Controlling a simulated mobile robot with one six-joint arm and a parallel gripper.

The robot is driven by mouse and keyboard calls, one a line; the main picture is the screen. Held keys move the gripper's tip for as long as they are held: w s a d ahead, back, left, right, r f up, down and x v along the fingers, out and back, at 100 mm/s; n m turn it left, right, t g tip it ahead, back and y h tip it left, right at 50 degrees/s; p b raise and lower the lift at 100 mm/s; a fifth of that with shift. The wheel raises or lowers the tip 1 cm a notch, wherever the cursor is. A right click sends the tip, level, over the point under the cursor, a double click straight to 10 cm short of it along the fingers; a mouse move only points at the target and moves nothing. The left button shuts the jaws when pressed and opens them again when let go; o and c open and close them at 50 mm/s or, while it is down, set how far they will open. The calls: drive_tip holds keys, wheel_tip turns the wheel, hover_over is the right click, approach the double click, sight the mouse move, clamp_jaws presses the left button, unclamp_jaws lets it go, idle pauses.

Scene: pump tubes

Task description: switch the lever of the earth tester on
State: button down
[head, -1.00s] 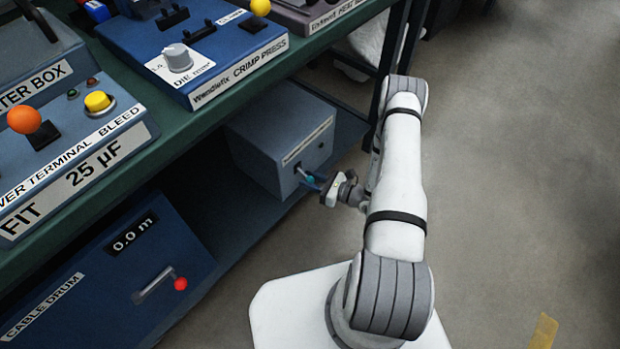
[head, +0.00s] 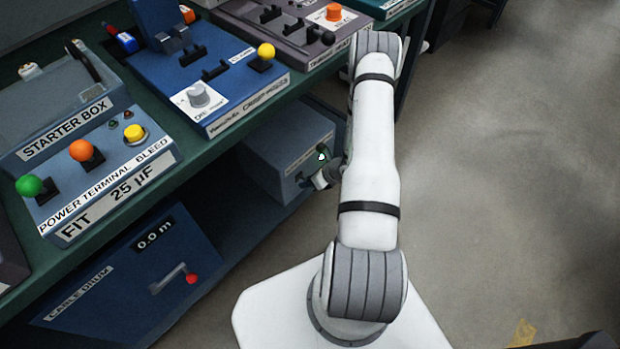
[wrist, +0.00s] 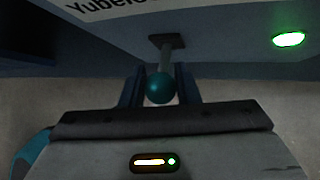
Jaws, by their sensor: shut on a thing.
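The earth tester appears to be the blue-grey box (head: 285,150) on the lower shelf; its label is too small to read in the head view. In the wrist view its front (wrist: 235,45) shows part of a label and a lit green lamp (wrist: 289,39). Its lever (wrist: 160,88) has a teal ball knob on a short stem from a dark slot. My gripper (wrist: 159,87) is shut on the lever, with the knob between its two fingers. In the head view my gripper (head: 308,184) is at the box's front, its fingers mostly hidden.
Above is a green bench (head: 195,150) with the starter box (head: 60,115), the power terminal bleed box (head: 105,180) and the crimp press (head: 205,75). The cable drum (head: 130,275) stands at lower left.

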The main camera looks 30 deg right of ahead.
drive_tip(key=shift+w+a+r+g+h+p, duration=0.2)
drive_tip(key=shift+w+r+g+h+p, duration=0.1)
drive_tip(key=shift+w+r+g+p, duration=0.25)
drive_tip(key=shift+s, duration=0.1)
drive_tip(key=shift+d+g, duration=0.25)
drive_tip(key=shift+d, duration=0.05)
drive_tip(key=c, duration=1.4)
unclamp_jaws()
drive_tip(key=shift+s, duration=0.1)
drive_tip(key=shift+o, duration=1.3)
drive_tip(key=shift+s+a+f, duration=0.1)
drive_tip(key=p+v, duration=0.2)
drive_tip(key=v, duration=0.6)
